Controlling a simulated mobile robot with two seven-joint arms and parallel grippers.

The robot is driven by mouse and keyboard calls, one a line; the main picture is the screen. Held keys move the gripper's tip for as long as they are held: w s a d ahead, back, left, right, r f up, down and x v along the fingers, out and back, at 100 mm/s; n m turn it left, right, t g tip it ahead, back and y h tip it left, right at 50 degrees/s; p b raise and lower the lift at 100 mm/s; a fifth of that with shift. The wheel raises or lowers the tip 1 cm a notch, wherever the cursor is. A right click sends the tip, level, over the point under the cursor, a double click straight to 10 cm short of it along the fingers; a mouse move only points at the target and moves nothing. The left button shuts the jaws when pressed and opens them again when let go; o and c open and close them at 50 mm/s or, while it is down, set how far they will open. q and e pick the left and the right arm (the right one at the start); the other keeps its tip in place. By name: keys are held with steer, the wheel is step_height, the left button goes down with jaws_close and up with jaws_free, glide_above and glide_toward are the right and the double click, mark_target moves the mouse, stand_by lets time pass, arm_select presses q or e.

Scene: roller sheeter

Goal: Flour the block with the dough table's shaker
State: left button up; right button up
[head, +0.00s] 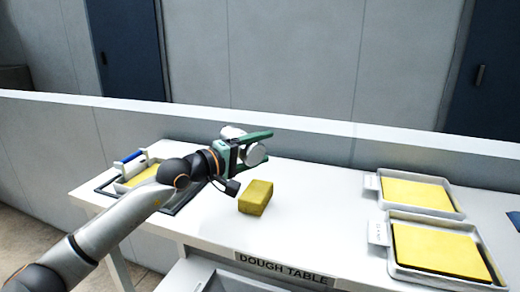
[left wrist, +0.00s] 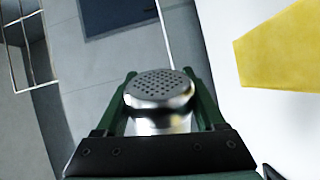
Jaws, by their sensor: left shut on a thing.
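The dough block (head: 255,198) is yellow and lies on the white dough table (head: 310,215), in the middle of the head view. My left gripper (head: 257,146) is above and slightly behind the block in the picture, apart from it. Its green fingers are shut on the shaker (head: 255,156), a silvery metal cylinder. In the left wrist view the shaker (left wrist: 160,88) shows its perforated top between the fingers, and part of the yellow block (left wrist: 282,48) is at the upper right. The shaker looks tilted on its side; I cannot see any flour falling. My right gripper is not in view.
Two trays (head: 450,207) with yellow sheets stand at the right, with small labels beside them. At the left, a dark frame (head: 105,187) surrounds a tray with a blue-handled tool (head: 131,156). A low wall (head: 330,130) runs behind the table. Table space right of the block is clear.

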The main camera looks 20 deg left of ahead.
arm_select(q)
steer(key=shift+s+d+r+p, duration=0.15)
steer(key=shift+s+d, duration=0.15)
steer(key=shift+d, duration=0.15)
steer(key=shift+s+d+f+p, duration=0.15)
steer(key=shift+s+d, duration=0.1)
steer(key=shift+d, duration=0.2)
steer(key=shift+a, duration=0.1)
steer(key=w+a+b, duration=0.1)
steer(key=a+b, duration=0.1)
steer(key=shift+w+a+f, duration=0.15)
steer(key=shift+w+a, duration=0.2)
steer(key=shift+w, duration=0.05)
steer(key=shift+w+a+b, duration=0.3)
steer(key=shift+a+b, duration=0.1)
steer(key=shift+r, duration=0.2)
